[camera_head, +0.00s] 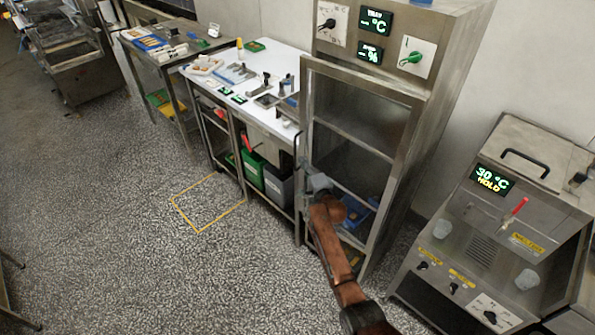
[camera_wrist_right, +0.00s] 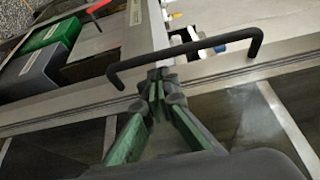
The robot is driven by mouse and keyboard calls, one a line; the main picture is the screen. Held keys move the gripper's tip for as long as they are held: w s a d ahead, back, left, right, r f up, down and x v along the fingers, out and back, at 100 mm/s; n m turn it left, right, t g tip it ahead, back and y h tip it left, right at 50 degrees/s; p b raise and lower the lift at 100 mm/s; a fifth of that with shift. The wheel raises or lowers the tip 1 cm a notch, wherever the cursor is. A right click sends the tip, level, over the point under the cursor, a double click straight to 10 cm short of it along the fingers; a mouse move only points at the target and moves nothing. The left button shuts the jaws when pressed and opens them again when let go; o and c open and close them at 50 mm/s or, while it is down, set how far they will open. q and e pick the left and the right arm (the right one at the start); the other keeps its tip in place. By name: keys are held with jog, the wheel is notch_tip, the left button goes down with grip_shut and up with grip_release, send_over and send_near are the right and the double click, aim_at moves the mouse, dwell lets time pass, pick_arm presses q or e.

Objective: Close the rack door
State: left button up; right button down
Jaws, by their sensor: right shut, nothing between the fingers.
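The rack door (camera_head: 365,83) is a metal frame with a clear pane on the front of the tall steel rack (camera_head: 450,50). It stands at or close to the rack's front; I cannot tell whether a small gap is left at its left edge. My right gripper (camera_head: 318,182) is in front of the door's lower left part. In the right wrist view the gripper's green fingers (camera_wrist_right: 157,80) are together and empty. Their tips are by the black bar handle (camera_wrist_right: 190,49) and the door's metal edge; contact is unclear. My left gripper is not in view.
A white-topped work table (camera_head: 215,88) with tools stands left of the rack, with a green bin (camera_head: 252,168) and grey bin (camera_head: 278,187) below. A steel machine with a 30 °C display (camera_head: 491,179) stands at right. Speckled floor at left is mostly clear, with a yellow outline (camera_head: 200,230).

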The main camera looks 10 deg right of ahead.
aim_at(314, 160)
jog(key=w+d+b, duration=0.1)
jog(key=w+d, duration=0.1)
jog(key=d, duration=0.1)
jog(key=shift+w+d, duration=0.1)
jog(key=shift+w, duration=0.25)
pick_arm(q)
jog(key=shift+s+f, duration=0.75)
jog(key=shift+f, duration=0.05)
pick_arm(e)
jog(key=shift+d+r, duration=0.15)
jog(key=shift+d, duration=0.05)
